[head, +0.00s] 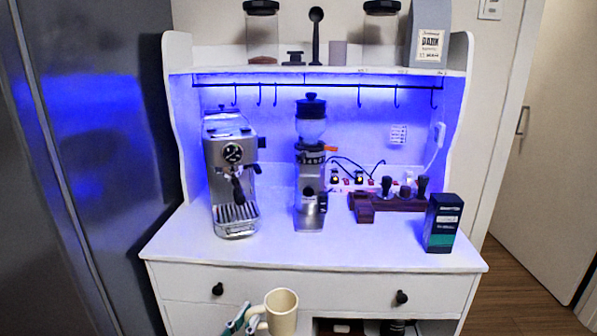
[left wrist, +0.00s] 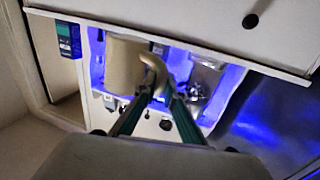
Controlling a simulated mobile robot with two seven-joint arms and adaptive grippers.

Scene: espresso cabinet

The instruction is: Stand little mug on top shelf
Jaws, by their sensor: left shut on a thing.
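The little mug (head: 282,312) is cream-coloured and upright, in front of the cabinet's drawers at the bottom of the head view. My left gripper (head: 246,321) is shut on the mug's handle, on the mug's left side. In the left wrist view the mug (left wrist: 125,66) hangs between the view's top and my left gripper's fingertips (left wrist: 158,92), which meet at the handle. The top shelf (head: 218,73) is the white board above the blue-lit niche, well above the mug. My right gripper is not in view.
Two glass jars (head: 262,35), a black scoop (head: 316,36), a small grey block (head: 338,53) and a coffee bag (head: 428,35) stand on the top shelf. Hooks (head: 276,95) hang beneath it. The espresso machine (head: 231,170), grinder (head: 310,170) and dark box (head: 442,223) stand on the counter (head: 350,245).

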